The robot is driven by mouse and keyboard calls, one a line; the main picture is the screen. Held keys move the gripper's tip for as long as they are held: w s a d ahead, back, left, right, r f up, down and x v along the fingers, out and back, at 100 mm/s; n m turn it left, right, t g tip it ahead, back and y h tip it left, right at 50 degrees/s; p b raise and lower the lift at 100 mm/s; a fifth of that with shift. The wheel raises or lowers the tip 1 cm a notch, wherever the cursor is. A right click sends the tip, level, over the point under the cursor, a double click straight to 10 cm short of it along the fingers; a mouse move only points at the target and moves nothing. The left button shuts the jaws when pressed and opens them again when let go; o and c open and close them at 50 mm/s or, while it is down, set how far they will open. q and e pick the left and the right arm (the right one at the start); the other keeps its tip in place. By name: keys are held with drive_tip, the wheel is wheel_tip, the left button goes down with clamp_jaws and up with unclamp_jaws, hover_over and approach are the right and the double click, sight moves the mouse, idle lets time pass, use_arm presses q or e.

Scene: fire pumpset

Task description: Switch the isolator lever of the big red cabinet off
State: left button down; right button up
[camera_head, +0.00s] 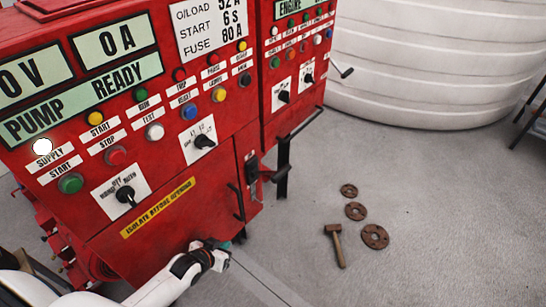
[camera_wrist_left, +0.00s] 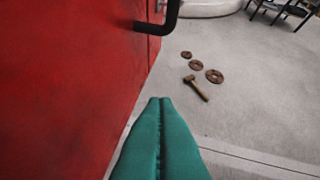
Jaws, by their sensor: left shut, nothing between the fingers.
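The big red cabinet (camera_head: 215,215) fills the left of the head view. A black isolator plate (camera_head: 251,168) sits near its lower right corner, with a lever (camera_head: 268,174) sticking out to the right; the lever's exact angle is hard to read. My left gripper (camera_head: 226,246) is low by the cabinet's lower front, below and left of the lever and apart from it. In the left wrist view its teal fingers (camera_wrist_left: 160,101) are shut together and empty, beside the red cabinet face (camera_wrist_left: 60,80). My right gripper is not in view.
A black bar handle (camera_head: 236,202) stands out from the cabinet left of the lever; a black bar also shows in the left wrist view (camera_wrist_left: 172,16). A hammer (camera_head: 336,246) and rusty flanges (camera_head: 374,237) lie on the floor. A white tank (camera_head: 420,65) stands behind. Floor between is clear.

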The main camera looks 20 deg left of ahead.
use_arm(q)
drive_tip(key=w+d+r+t+h+p, duration=0.1)
drive_tip(key=w+d+r+t+h, duration=0.1)
drive_tip(key=r, duration=1.3)
drive_tip(key=w+d+r+m+t+h+p, duration=0.1)
drive_tip(key=w+d+r, duration=0.3)
drive_tip(key=r, duration=1.1)
drive_tip(key=shift+t+h+p, duration=0.7)
drive_tip(key=shift+h, duration=0.1)
drive_tip(key=shift+w+d, duration=0.15)
drive_tip(key=p, duration=0.3)
hover_over(270, 173)
drive_tip(key=s+d, duration=0.2)
drive_tip(key=s, duration=0.1)
drive_tip(key=f, duration=0.5)
drive_tip(key=shift+w+a, duration=0.15)
drive_tip(key=shift+w, duration=0.1)
drive_tip(key=shift+s+f, duration=0.1)
drive_tip(key=shift+f, duration=0.5)
